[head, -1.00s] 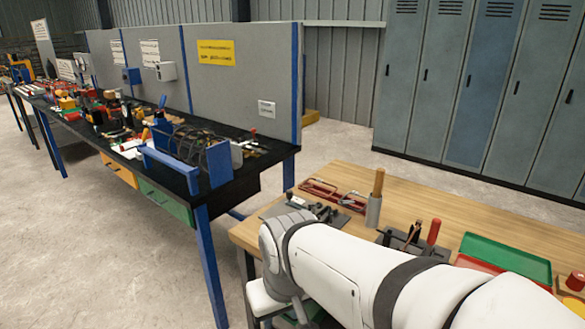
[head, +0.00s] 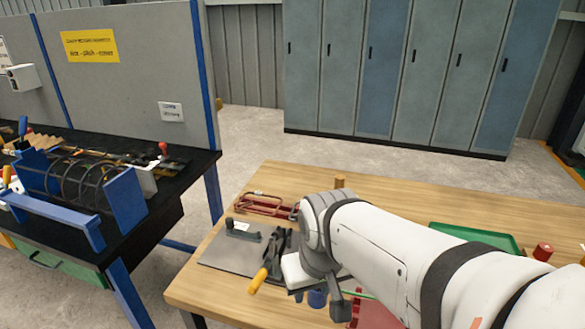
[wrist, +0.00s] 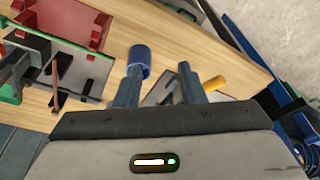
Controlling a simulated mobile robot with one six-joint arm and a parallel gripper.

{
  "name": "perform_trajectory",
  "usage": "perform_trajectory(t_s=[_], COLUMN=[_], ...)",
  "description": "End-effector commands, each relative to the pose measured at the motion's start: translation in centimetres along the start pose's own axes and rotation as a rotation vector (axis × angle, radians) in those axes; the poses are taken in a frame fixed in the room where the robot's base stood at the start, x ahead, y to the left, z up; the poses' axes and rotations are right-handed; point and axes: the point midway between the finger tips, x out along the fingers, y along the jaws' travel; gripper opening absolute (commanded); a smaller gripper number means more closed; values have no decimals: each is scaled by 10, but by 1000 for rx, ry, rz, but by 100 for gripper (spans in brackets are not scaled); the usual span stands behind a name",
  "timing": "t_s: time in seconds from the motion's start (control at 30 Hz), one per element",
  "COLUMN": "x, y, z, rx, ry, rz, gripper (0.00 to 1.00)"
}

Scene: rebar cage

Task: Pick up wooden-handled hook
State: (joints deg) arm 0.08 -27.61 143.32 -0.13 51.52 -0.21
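My gripper (wrist: 160,68) is open and empty in the wrist view, with its two fingers apart above the wooden bench. A wooden handle (head: 340,181) shows only its top behind my arm in the head view; the rest is hidden. I cannot tell whether it belongs to the hook. No hook end is clearly visible. A yellow-handled tool (head: 257,281) lies at the grey plate, left of my gripper; its yellow handle (wrist: 214,85) also shows in the wrist view, right of the fingers.
A blue cup (wrist: 140,60) stands close beyond the left finger. A dark tool holder (wrist: 85,72) and a red tray (wrist: 70,22) lie at upper left. The grey plate (head: 222,252), red tools (head: 262,204) and green tray (head: 475,238) share the bench. Lockers stand behind.

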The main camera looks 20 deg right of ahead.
Motion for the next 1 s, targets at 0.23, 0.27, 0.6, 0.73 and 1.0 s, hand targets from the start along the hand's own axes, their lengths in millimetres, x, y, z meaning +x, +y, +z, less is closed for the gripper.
perform_trajectory(t_s=[0.23,0.27,0.6,0.73,1.0], x=[-2,-3,-30,-30,-20], y=[1,2,79,122,177], z=[-5,-9,-146,-196,-241], rx=[1,2,9,11,10], ry=[0,1,75,117,166], rz=[-1,-3,-40,-40,-29], gripper=[45,48,50,50,50])
